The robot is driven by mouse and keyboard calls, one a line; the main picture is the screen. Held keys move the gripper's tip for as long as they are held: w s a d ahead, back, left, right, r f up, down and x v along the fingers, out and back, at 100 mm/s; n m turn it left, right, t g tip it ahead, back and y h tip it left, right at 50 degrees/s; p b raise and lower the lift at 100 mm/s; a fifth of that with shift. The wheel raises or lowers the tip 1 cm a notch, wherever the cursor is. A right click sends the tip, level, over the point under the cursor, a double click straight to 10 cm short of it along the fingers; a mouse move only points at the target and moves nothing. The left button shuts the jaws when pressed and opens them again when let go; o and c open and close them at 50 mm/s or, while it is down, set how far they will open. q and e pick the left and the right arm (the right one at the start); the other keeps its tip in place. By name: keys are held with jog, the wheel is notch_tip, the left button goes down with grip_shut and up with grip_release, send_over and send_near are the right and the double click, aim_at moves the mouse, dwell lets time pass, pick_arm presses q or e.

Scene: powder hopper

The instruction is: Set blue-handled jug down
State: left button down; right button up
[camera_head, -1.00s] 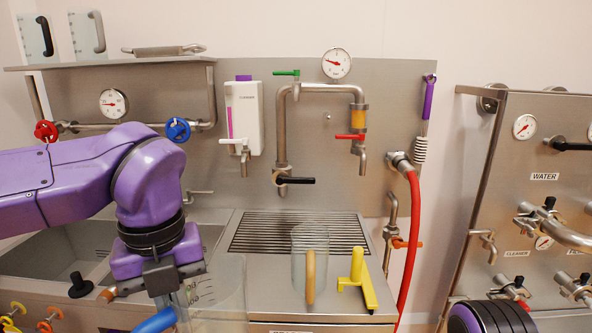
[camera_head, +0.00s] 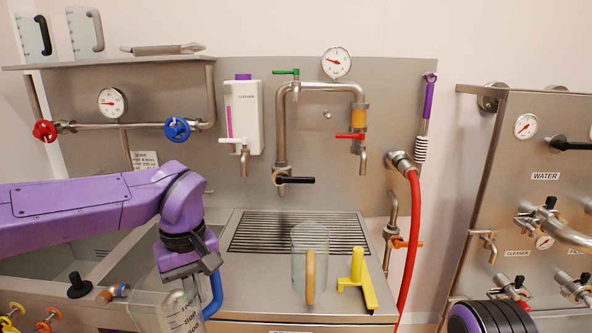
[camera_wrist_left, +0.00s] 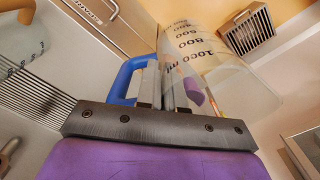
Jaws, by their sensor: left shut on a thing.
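The blue-handled jug (camera_head: 182,314) is clear with dark volume marks, low in the head view, in front of the bench and partly cut off by the frame. Its blue handle (camera_head: 214,296) is on its right side there. My left gripper (camera_head: 194,272) is above the jug and shut on it. In the left wrist view the shut fingers (camera_wrist_left: 163,92) are between the blue handle (camera_wrist_left: 122,80) and the clear jug body (camera_wrist_left: 215,58); whether they grip wall or handle is unclear.
A clear jug with a tan handle (camera_head: 309,278) stands at the front of the drain grate (camera_head: 262,233). A yellow tool (camera_head: 358,281) is right of it. Bare steel (camera_head: 245,288) lies left of that jug. A sink (camera_head: 60,262) is at left; a red hose (camera_head: 410,245) hangs at right.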

pick_arm(q)
jog(key=f+m, duration=0.2)
jog(key=w+f+m, duration=0.1)
jog(key=f+m, duration=0.1)
jog(key=a+f+m, duration=0.1)
jog(key=f+m, duration=0.1)
jog(key=shift+w+f, duration=0.25)
notch_tip(320, 180, down, 10)
jog(key=s+a+m, duration=0.1)
jog(key=shift+s+r, duration=0.2)
jog(key=shift+s, duration=0.2)
